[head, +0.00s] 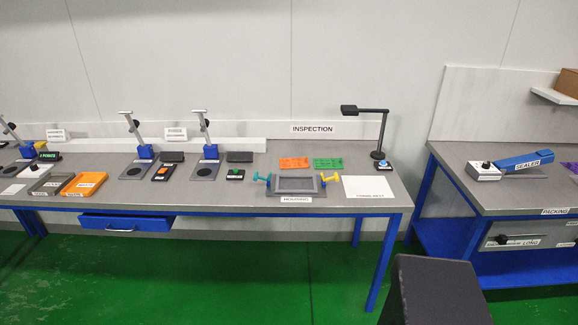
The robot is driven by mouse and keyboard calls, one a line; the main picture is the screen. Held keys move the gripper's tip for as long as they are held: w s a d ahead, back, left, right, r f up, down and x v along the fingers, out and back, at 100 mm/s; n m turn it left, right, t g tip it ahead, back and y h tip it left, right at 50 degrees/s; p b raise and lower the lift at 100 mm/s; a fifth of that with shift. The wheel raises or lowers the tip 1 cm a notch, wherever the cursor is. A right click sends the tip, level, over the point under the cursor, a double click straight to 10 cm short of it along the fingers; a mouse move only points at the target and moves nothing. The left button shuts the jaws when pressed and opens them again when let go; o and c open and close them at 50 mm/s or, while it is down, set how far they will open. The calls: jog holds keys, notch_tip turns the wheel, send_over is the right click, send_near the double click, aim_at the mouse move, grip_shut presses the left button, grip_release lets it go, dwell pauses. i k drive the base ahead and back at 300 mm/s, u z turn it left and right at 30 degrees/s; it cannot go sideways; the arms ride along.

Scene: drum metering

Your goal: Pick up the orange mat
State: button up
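A flat orange mat (296,163) with small dark print lies at the back of the long grey table, under the INSPECTION sign. A similar green mat (328,163) lies just to its right, with a small gap between them. An orange tray-like piece (84,184) lies far left on the same table, beside a grey one. My gripper is not in view.
A grey framed plate (296,185) with teal and yellow handles stands in front of the mats. A white sheet (370,187) and a black lamp (380,135) are to the right. Gauge stands fill the left. Green floor (230,270) in front is clear.

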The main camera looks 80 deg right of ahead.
aim_at(291, 164)
jog(key=z, duration=0.15)
jog(key=i, duration=0.9)
jog(key=z, duration=0.9)
jog(key=k, duration=0.15)
jog(key=z, duration=2.25)
